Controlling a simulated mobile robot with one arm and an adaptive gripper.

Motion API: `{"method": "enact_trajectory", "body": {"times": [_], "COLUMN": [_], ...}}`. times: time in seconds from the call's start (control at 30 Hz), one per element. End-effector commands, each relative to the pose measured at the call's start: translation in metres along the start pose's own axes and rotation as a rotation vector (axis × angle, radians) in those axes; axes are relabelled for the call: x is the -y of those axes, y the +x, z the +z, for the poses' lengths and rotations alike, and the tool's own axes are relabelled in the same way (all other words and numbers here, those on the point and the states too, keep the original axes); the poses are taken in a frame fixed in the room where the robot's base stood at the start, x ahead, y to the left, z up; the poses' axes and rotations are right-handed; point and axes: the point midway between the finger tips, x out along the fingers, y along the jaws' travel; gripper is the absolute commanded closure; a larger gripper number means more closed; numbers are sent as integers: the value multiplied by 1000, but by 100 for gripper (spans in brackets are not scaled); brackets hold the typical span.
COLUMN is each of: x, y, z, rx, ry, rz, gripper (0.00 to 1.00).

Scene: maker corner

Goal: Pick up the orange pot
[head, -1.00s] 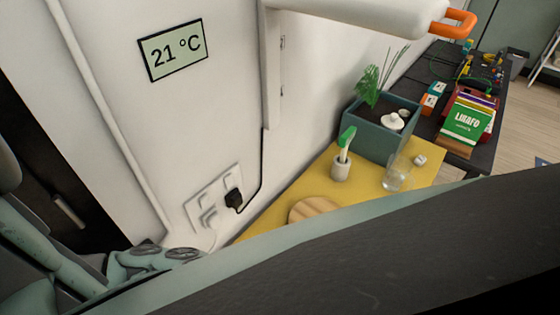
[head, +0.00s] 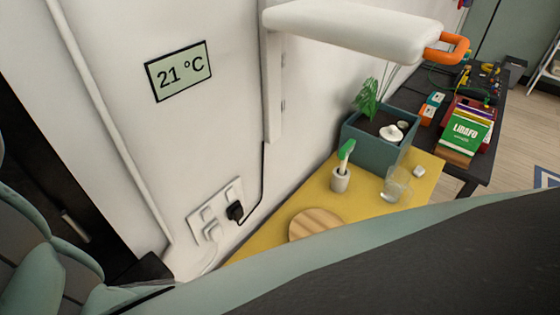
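I see no orange pot in the head view. The orange thing that shows is a loop (head: 452,48) on the end of a white rounded fixture (head: 350,28) by the wall. A teal planter box (head: 376,152) with dark soil, a green plant and white round pieces stands at the back of a yellow table top (head: 270,236). A small pale cup (head: 340,181) holding a green-headed item stands in front of it. My gripper is not in view. Large green and dark parts, seemingly mine, cover the lower picture.
A clear glass (head: 396,189), a small white block (head: 419,171) and a round wooden board (head: 316,223) are on the yellow top. A dark table beyond carries a green book (head: 470,132) and electronics. A plugged-in cable (head: 235,211) hangs along the wall.

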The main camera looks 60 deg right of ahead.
Motion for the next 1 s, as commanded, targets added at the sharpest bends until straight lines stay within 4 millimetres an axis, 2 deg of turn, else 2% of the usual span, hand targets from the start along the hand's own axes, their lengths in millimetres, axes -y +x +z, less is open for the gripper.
{"method": "enact_trajectory", "body": {"times": [0.37,0.4,0.9,1.0], "x": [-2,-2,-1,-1], "y": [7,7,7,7], "z": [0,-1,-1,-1], "rx": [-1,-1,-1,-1], "ry": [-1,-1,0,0], "rz": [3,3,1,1], "gripper": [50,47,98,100]}}
